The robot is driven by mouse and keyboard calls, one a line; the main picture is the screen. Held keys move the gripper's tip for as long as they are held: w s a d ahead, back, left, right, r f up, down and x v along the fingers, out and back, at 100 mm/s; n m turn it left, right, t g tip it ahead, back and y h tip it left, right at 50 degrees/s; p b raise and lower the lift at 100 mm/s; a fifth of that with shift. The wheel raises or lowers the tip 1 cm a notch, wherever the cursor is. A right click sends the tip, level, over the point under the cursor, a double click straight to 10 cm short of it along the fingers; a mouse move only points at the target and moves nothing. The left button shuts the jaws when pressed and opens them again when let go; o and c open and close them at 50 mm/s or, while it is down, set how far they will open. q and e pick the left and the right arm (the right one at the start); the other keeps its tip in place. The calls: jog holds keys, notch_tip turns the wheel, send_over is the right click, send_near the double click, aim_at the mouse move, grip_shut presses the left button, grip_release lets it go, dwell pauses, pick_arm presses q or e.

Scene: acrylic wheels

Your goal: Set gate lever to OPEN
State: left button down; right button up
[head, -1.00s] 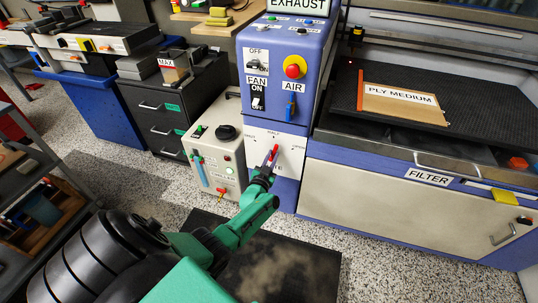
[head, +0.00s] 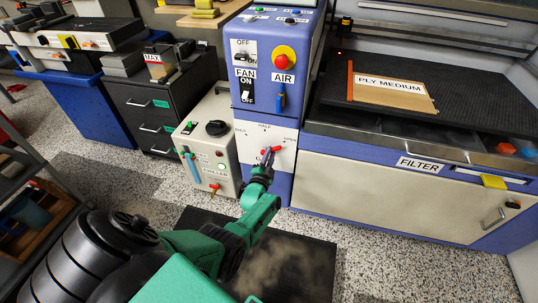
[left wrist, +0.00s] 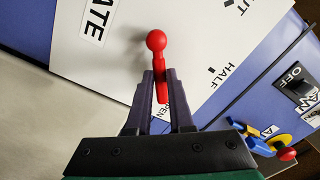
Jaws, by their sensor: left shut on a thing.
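The red gate lever (head: 277,150) is on the white gate panel (head: 245,150) at the lower front of the blue exhaust cabinet. It lies nearly level, pointing right towards the OPEN mark. In the left wrist view, the lever (left wrist: 156,42) has a round red end and a shaft that runs between the fingers towards the partly hidden OPEN label (left wrist: 179,108). My left gripper (head: 267,158) is shut on the lever, with one finger on each side of the shaft. The fingers cover part of the panel lettering. My right gripper is out of view.
The AIR lever (head: 281,96) and FAN switch (head: 247,90) are above the panel. A cream box (head: 209,145) with knobs stands close on the left. The FILTER bench (head: 385,190) is on the right. A dark mat (head: 300,262) lies on the floor.

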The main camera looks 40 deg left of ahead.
pick_arm(q)
jog(key=shift+d+f, duration=0.1)
dwell(0.3)
jog(key=c, duration=0.8)
grip_release()
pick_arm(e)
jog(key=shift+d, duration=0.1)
pick_arm(q)
jog(key=shift+s, duration=0.1)
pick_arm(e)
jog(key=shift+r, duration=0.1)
pick_arm(q)
jog(key=p+v, duration=0.5)
jog(key=v, duration=0.9)
jog(key=shift+s, duration=0.2)
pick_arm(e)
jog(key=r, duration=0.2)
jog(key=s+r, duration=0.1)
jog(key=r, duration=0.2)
pick_arm(q)
jog(key=shift+d+p, duration=0.2)
jog(key=shift+p, duration=0.1)
